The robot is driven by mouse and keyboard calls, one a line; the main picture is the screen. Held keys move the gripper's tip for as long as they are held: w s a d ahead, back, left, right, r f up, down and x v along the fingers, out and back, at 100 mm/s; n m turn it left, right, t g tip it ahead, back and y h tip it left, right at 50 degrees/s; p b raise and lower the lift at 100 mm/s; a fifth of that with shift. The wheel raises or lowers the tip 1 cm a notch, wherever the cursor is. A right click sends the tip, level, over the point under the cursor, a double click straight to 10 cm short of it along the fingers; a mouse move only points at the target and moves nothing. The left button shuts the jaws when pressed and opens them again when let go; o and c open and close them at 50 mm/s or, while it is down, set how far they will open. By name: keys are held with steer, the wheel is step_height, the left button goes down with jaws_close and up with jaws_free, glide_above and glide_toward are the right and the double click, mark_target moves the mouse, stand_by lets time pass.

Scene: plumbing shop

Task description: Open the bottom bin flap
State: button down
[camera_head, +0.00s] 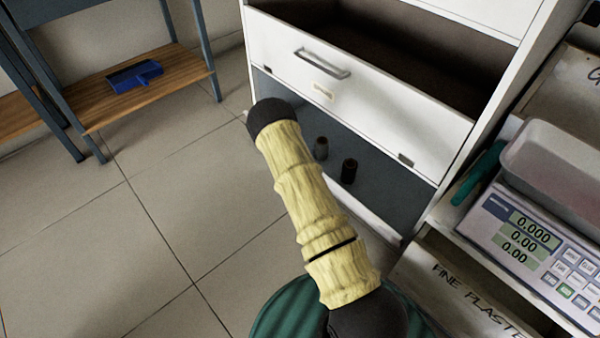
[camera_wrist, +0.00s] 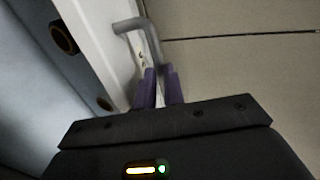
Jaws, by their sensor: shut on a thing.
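The white bottom bin flap (camera_wrist: 105,45) shows in the wrist view, with the open bin (camera_wrist: 40,90) and dark round items to its left. Its grey bar handle (camera_wrist: 130,25) stands out on the floor side. My gripper (camera_wrist: 160,75) has its purple fingers shut on this handle. In the head view a white edge of the bottom flap (camera_head: 378,222) shows low on the cabinet, beside my arm. The bin interior (camera_head: 385,180) above it is exposed, with two small dark cylinders (camera_head: 349,170) inside. My arm hides the gripper and handle in the head view.
Above the bottom bin is another white flap (camera_head: 400,105) with a metal handle, below a brown compartment (camera_head: 420,45). A scale (camera_head: 530,240) stands on the right. A blue-legged shelf (camera_head: 170,75) with a blue dustpan stands left. Tiled floor between is clear.

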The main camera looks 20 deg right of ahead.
steer(key=shift+s+a+f+p, duration=0.2)
steer(key=shift+a+f, duration=0.3)
steer(key=shift+s+a+f+p, duration=0.15)
steer(key=shift+a+f+p, duration=0.05)
steer(key=shift+a+f, duration=0.3)
steer(key=c, duration=1.5)
jaws_free()
steer(key=shift+r, duration=0.1)
steer(key=p+v, duration=0.8)
steer(key=v, duration=0.9)
steer(key=shift+r+p, duration=0.15)
steer(key=shift+p, duration=0.25)
steer(key=shift+a, duration=0.15)
